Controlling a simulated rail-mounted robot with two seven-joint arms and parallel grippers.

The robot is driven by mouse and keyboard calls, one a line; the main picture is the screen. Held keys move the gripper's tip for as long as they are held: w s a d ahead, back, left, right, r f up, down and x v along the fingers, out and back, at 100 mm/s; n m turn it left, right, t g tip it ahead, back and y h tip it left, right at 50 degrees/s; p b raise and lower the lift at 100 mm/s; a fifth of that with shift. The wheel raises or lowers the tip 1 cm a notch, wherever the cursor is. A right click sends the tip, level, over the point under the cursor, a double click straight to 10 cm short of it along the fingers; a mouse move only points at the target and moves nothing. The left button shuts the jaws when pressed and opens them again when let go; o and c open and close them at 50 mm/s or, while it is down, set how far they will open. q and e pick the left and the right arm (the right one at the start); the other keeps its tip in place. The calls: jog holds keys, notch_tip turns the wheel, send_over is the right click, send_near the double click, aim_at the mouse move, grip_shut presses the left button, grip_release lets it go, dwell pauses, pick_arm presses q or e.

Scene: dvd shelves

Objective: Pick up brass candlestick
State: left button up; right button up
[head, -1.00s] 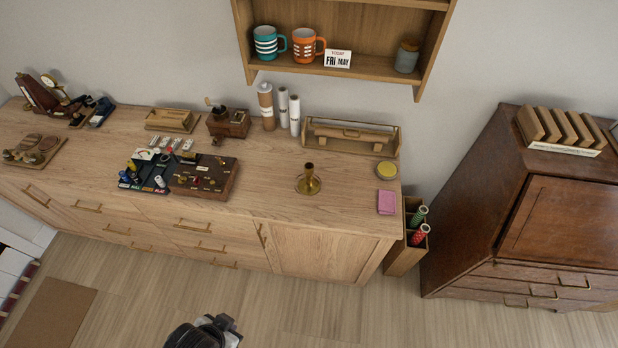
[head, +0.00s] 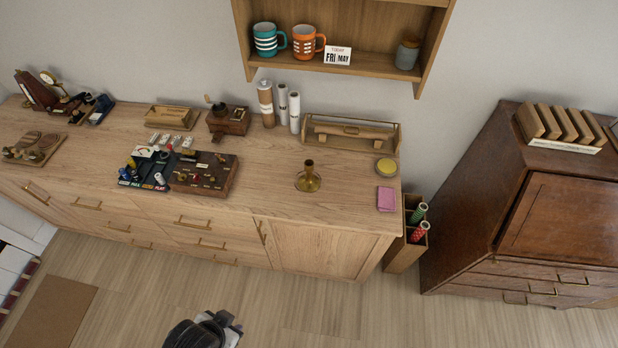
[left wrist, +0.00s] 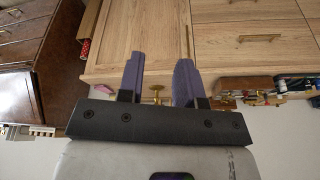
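The brass candlestick (head: 308,178) stands upright on the wooden sideboard, towards the right end of its top. My left gripper (head: 226,322) shows at the bottom edge of the head view, over the floor in front of the sideboard and well apart from the candlestick. In the left wrist view the two purple fingers of my left gripper (left wrist: 158,75) are spread with nothing between their tips. The candlestick (left wrist: 158,90) shows small in the gap behind the fingers, at a distance. My right gripper is in neither view.
The sideboard top (head: 265,190) is bare around the candlestick. A wooden carrier (head: 350,138) stands behind it, a yellow-lidded tin (head: 386,167) and pink pad (head: 386,199) to its right, a dark control board (head: 205,174) to its left. A wall shelf (head: 345,72) hangs above.

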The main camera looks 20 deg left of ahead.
pick_arm(q)
jog(key=o, duration=0.6)
